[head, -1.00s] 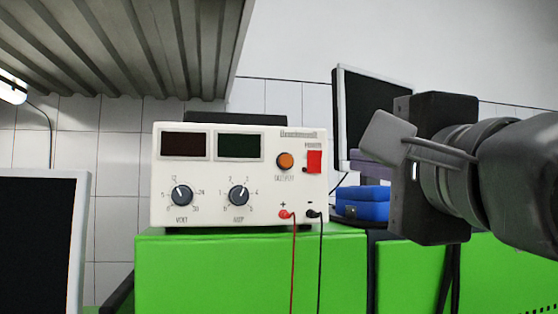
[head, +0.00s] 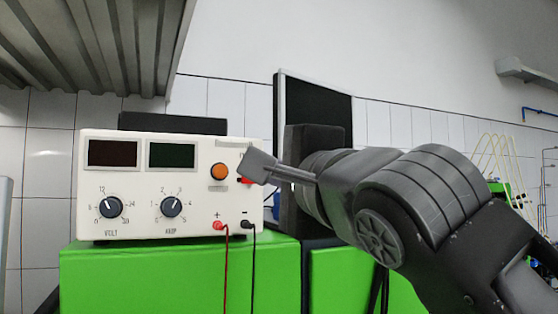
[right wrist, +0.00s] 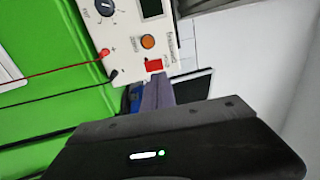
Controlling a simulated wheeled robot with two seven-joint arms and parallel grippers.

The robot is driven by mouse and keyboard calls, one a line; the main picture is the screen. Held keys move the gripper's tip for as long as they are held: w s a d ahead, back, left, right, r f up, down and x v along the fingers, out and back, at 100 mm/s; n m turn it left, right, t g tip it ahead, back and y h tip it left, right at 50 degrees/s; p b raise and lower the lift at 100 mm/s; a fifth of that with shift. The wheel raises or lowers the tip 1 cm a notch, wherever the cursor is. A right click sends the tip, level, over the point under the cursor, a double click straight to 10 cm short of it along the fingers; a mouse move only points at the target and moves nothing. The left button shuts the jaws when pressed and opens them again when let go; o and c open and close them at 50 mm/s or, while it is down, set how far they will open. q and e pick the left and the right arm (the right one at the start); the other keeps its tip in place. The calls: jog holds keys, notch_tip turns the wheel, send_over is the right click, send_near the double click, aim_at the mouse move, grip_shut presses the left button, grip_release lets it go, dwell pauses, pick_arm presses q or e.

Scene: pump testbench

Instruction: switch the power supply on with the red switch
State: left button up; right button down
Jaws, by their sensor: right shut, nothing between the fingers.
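The white power supply (head: 150,225) stands on a green cabinet in the head view, with both its displays dark. Its red switch (head: 245,181) is mostly hidden behind my right gripper (head: 258,166), with only a sliver of red showing. In the right wrist view the supply (right wrist: 128,28) appears turned on its side, and the red switch (right wrist: 154,65) shows just beyond the tips of my right gripper (right wrist: 157,82). The right gripper is shut and empty. I cannot tell whether its tips touch the switch. My left gripper is in neither view.
An orange output button (head: 219,171) sits left of the switch, above red and black leads (head: 226,260) that hang down the front. Voltage and current knobs (head: 110,207) are further left. A monitor (head: 318,100) stands behind my right arm. The green cabinet (head: 150,275) lies below.

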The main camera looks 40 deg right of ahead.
jog(key=f+p+x, duration=0.1)
jog(key=p+x, duration=0.1)
jog(key=x, duration=0.4)
jog(key=shift+w+r, duration=0.2)
jog(key=shift+r, duration=0.3)
jog(key=shift+d, duration=0.1)
jog(key=shift+w+r, duration=0.15)
jog(key=shift+d, duration=0.1)
